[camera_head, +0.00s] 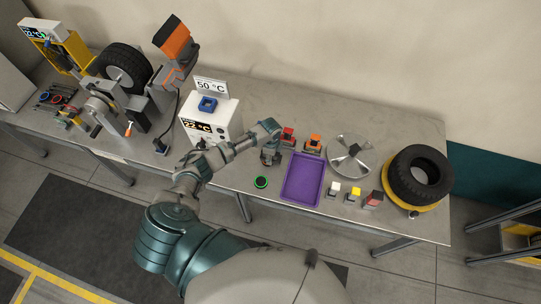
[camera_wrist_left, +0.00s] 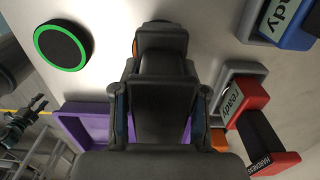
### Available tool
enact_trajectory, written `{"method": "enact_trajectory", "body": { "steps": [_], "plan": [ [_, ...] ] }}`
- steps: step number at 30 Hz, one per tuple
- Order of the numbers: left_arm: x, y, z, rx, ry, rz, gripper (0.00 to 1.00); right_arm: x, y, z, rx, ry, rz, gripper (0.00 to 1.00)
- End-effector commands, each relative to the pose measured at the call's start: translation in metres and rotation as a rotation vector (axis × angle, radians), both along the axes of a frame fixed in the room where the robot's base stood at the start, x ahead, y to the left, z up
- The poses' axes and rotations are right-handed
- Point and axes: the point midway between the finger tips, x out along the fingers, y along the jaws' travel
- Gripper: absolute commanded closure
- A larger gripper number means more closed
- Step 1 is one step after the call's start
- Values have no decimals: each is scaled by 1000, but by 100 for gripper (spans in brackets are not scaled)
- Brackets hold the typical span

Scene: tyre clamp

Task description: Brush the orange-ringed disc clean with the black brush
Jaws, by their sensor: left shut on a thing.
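My left gripper (camera_head: 268,158) is low over the table, left of the purple tray. In the left wrist view its fingers (camera_wrist_left: 160,112) are shut on a black brush (camera_wrist_left: 161,48), a dark block that fills the middle of that view. A thin orange edge (camera_wrist_left: 134,47) shows beside the brush; it may be the orange-ringed disc, mostly hidden under the brush. I cannot tell whether the brush touches it. A black disc with a green ring (camera_head: 261,182) lies on the table nearby, also in the left wrist view (camera_wrist_left: 62,46). My right gripper (camera_wrist_left: 40,107) is small at the left edge there, fingers apart.
The purple tray (camera_head: 287,198) is beside the gripper. Red (camera_head: 288,135) and orange (camera_head: 314,142) blocks stand behind it. A white heater box (camera_head: 223,115) is to the left. A spoked metal disc (camera_head: 340,143), small blocks (camera_head: 355,193) and a tyre (camera_head: 401,186) are to the right.

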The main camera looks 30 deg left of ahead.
Motion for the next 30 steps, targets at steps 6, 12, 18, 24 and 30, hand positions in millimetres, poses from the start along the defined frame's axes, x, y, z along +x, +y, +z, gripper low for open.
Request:
{"method": "enact_trajectory", "body": {
  "steps": [6, 12, 18, 24, 30],
  "plan": [
    [-2, 7, 0, 1, 0, 1, 88, 0, 0, 4, 0, 0, 0, 60],
    [-3, 13, 0, 1, -1, 1, 88, 0, 0, 7, 0, 0, 0, 60],
    [-5, 19, -1, 3, 2, 2, 88, 0, 0, 10, 0, -1, 0, 60],
    [-6, 24, -1, 3, 3, 2, 88, 0, 0, 12, 0, -1, 0, 60],
    [-8, 30, -1, 3, 3, 3, 88, 1, 0, 15, 0, -1, 0, 60]
  ]
}}
